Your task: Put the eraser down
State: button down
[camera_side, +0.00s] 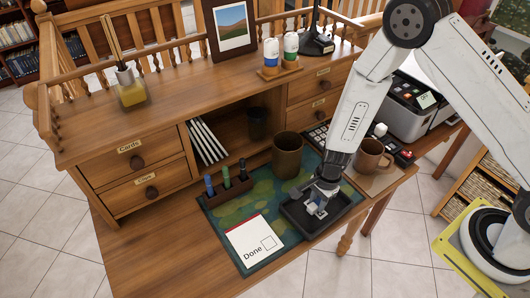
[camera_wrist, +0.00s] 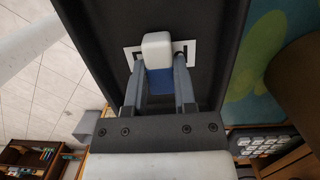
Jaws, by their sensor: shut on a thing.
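The eraser, a white block with a blue sleeve, sits between the two fingers of my gripper in the wrist view (camera_wrist: 160,80). My gripper (camera_side: 321,197) is shut on it and points down over the black tray (camera_side: 294,222) in the side view. In the wrist view the tray (camera_wrist: 213,25) lies beyond the eraser, with a white marked patch (camera_wrist: 189,47) on its floor partly hidden by the eraser and fingers. The eraser is inside the tray's outline. I cannot tell whether it touches the tray floor.
The tray stands on a green patterned mat (camera_side: 228,213). Left of it are a white "Done" card (camera_side: 255,241) and a pen holder (camera_side: 230,189) with several markers. A brown cup (camera_side: 287,155) stands behind, and a brown mug (camera_side: 371,157) is close to my arm's right.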

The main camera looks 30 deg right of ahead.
jog(key=shift+f, duration=0.15)
jog(key=shift+c, duration=2.1)
grip_release()
notch_tip(320, 180, up, 12)
jog(key=d, duration=0.1)
jog(key=shift+d, duration=0.4)
jog(key=shift+r, duration=0.2)
